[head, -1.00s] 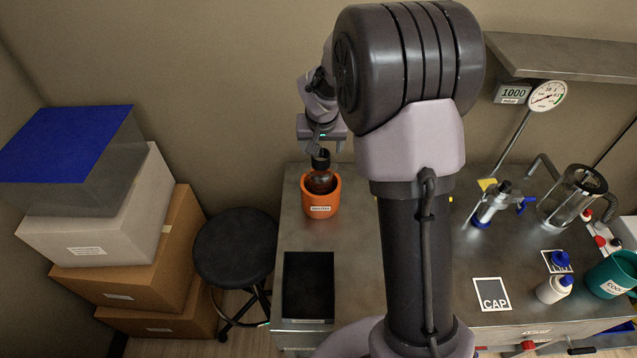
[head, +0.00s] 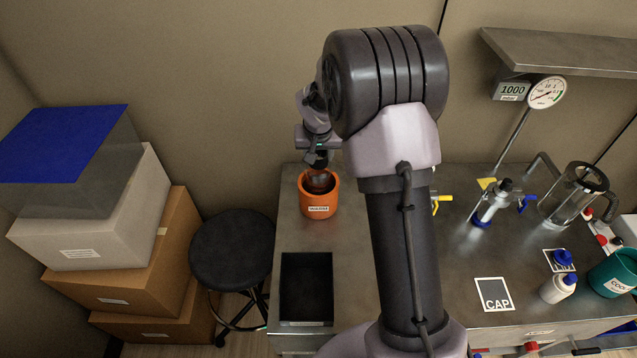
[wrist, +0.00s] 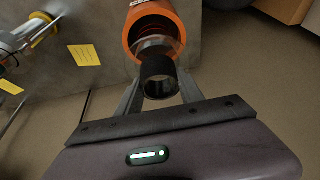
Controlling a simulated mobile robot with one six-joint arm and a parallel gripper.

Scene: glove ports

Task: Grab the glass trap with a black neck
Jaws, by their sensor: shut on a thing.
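The glass trap with a black neck (wrist: 158,80) is in the wrist view, its black neck between my two fingers and its clear glass body reaching into an orange holder (wrist: 152,18). My gripper (wrist: 160,92) is shut on the black neck. In the head view the trap's glass (head: 318,178) shows at the mouth of the orange holder (head: 319,205), under my gripper (head: 318,158). The lower part of the trap is hidden inside the holder.
A black tray (head: 306,285) lies on the metal bench in front of the holder. A stool (head: 232,250) and stacked boxes (head: 110,250) stand to the left. Glassware, including a clear vessel (head: 573,195), stands on the right.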

